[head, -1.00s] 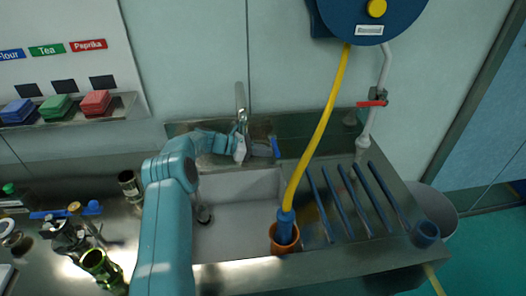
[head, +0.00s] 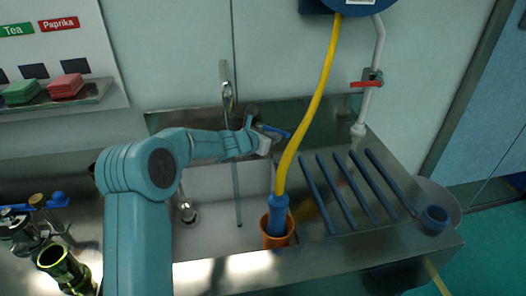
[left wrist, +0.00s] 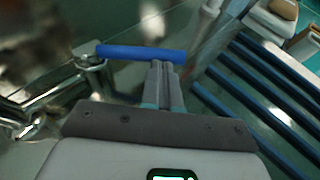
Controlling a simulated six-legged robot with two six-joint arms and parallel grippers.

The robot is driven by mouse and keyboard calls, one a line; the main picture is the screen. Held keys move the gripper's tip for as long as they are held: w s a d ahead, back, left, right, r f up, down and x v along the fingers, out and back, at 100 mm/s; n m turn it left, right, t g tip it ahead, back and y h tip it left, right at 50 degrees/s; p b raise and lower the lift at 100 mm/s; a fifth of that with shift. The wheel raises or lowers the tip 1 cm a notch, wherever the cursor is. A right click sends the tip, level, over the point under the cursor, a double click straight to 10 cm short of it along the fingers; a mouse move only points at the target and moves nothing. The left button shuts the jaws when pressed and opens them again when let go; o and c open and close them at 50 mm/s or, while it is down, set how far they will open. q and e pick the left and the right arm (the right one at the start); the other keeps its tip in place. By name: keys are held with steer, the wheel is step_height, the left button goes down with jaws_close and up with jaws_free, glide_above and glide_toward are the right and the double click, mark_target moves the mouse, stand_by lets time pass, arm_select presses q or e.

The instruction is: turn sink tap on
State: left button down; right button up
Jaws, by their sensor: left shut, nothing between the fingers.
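The sink tap (head: 227,88) stands at the back of the steel sink (head: 208,178). A thin grey-blue stream (head: 237,195) runs from below the tap down into the basin. The tap's blue lever (head: 276,131) points to the right and slants; it also shows in the left wrist view (left wrist: 128,52). My left gripper (head: 268,142) is shut and empty, right at the lever. In the left wrist view its fingertips (left wrist: 162,68) meet or nearly touch the lever's right part; contact is not clear. My forearm hides part of the sink. My right gripper is not in view.
A yellow hose (head: 312,105) hangs into an orange pot (head: 277,235) at the sink's front right. Blue drain bars (head: 345,190) lie to the right. A red-handled valve (head: 366,84) is on the wall pipe. A green glass (head: 62,265) stands at the left.

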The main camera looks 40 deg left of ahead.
mark_target(283, 133)
arm_select(q)
steer(key=shift+w+d+f+b, duration=0.1)
steer(key=shift+w+d+b, duration=0.3)
steer(key=shift+w, duration=0.25)
steer(key=shift+w+d, duration=0.15)
steer(key=shift+w, duration=0.5)
steer(key=shift+w+d+r+p, duration=0.15)
steer(key=shift+w+r+p, duration=0.15)
steer(key=shift+w, duration=0.4)
steer(key=shift+w+f+p, duration=0.1)
steer(key=shift+w+p, duration=0.7)
steer(key=shift+w, duration=0.3)
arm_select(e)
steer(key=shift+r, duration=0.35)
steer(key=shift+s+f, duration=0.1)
